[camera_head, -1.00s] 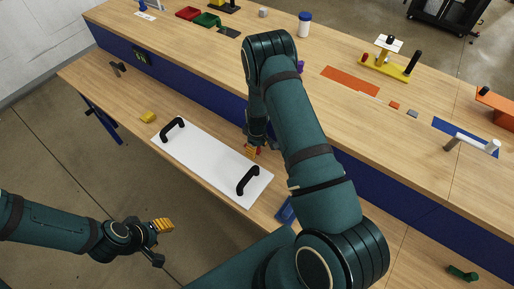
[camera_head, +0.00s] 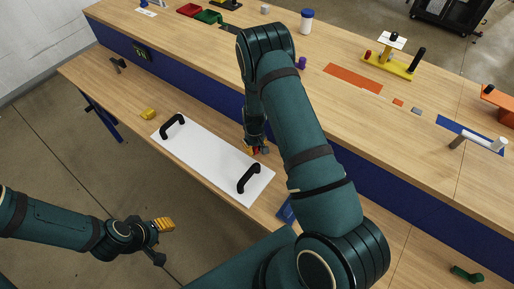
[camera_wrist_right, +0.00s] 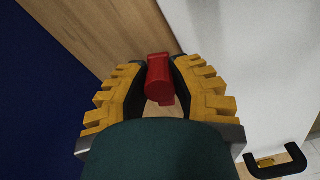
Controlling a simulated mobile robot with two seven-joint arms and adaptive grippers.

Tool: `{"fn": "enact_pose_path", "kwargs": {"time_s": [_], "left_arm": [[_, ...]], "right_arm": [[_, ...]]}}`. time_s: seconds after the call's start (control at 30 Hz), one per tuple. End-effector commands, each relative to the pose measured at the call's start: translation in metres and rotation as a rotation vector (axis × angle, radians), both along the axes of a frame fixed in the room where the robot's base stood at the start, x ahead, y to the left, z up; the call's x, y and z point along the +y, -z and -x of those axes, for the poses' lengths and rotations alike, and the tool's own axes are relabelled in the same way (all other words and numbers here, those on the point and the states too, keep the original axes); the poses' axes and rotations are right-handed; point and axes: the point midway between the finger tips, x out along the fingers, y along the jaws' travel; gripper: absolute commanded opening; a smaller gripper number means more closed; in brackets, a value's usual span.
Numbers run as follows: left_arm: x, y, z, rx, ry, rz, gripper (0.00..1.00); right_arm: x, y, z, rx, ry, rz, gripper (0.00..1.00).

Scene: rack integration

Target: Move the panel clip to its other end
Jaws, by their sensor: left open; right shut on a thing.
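The white panel (camera_head: 205,160) with two black handles lies flat on the lower wooden bench in the head view; its edge also shows in the wrist view (camera_wrist_right: 240,60). My right gripper (camera_head: 258,149) is beside the panel's far long edge. In the wrist view it is shut on a small red clip (camera_wrist_right: 159,80), held between its yellow fingers. The clip is mostly hidden in the head view, and whether it touches the panel cannot be told. My left gripper (camera_head: 162,240) is open and empty, out over the floor in front of the bench.
A yellow block (camera_head: 148,114) lies on the bench past the panel's left end. The blue wall (camera_head: 190,80) of the raised worktop runs close behind the panel. A blue item (camera_head: 286,210) lies right of the panel. Bench left of the yellow block is mostly clear.

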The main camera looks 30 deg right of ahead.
Motion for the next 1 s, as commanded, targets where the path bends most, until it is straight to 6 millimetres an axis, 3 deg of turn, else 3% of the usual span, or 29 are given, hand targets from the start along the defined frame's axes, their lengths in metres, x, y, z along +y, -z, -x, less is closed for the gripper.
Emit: {"fn": "enact_pose_path", "kwargs": {"time_s": [0.4,1.0], "left_arm": [[-0.001,0.018,0.000,0.001,0.000,-0.003,0.45],[-0.002,0.029,0.000,0.002,0.001,-0.005,0.45]], "right_arm": [[0.019,0.001,-0.004,-0.002,0.394,0.001,0.00],[0.040,0.000,-0.020,-0.002,0.945,0.001,0.00]]}}
